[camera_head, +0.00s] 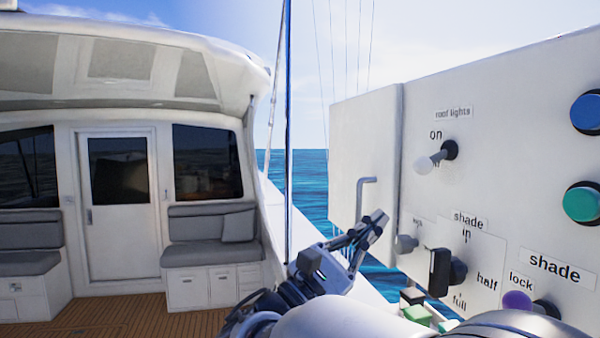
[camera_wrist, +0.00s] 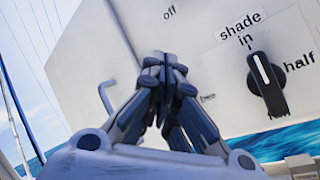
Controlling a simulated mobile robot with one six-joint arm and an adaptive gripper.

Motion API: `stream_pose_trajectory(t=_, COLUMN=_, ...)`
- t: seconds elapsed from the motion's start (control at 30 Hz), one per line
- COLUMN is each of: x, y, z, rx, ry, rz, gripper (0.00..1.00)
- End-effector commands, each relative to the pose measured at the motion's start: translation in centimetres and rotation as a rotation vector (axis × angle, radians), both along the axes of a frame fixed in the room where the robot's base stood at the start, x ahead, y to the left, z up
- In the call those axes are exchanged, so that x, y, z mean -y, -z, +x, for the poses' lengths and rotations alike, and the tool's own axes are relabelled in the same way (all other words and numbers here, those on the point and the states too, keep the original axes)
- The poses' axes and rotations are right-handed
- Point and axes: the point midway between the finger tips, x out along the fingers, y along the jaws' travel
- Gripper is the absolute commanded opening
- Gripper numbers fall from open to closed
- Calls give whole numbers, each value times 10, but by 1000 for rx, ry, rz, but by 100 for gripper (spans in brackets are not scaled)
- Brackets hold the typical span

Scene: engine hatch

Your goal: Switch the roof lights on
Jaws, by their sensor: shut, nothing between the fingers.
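The roof lights switch (camera_head: 435,158) is a lever with a white tip and a black base on the white panel. It sticks out to the left and slightly down, under the "roof lights" label (camera_head: 453,112) and the word "on". I cannot tell which position it is in. In the wrist view the word "off" (camera_wrist: 169,12) shows at the top edge, and the lever is out of view. My gripper (camera_head: 379,218) is shut and empty, below and left of the lever, apart from it. Its closed fingertips (camera_wrist: 165,60) also show in the wrist view.
A black shade knob (camera_head: 440,272) is right of my gripper, with a small grey knob (camera_head: 406,244) nearer. A purple-tipped lock lever (camera_head: 518,301) and blue (camera_head: 587,112) and green (camera_head: 583,203) buttons are farther right. A bent grey handle (camera_head: 366,181) stands just above my fingers. Open air lies left.

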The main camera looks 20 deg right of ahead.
Motion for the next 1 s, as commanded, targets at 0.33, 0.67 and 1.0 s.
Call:
stream_pose_trajectory(t=0.33, x=-3, y=-3, z=2, rx=2, ry=-4, rz=-13, gripper=0)
stream_pose_trajectory(t=0.67, x=29, y=-23, z=9, rx=5, ry=0, rz=-12, gripper=0)
stream_pose_trajectory(t=1.0, x=81, y=-60, z=20, rx=4, ry=-5, rz=-13, gripper=0)
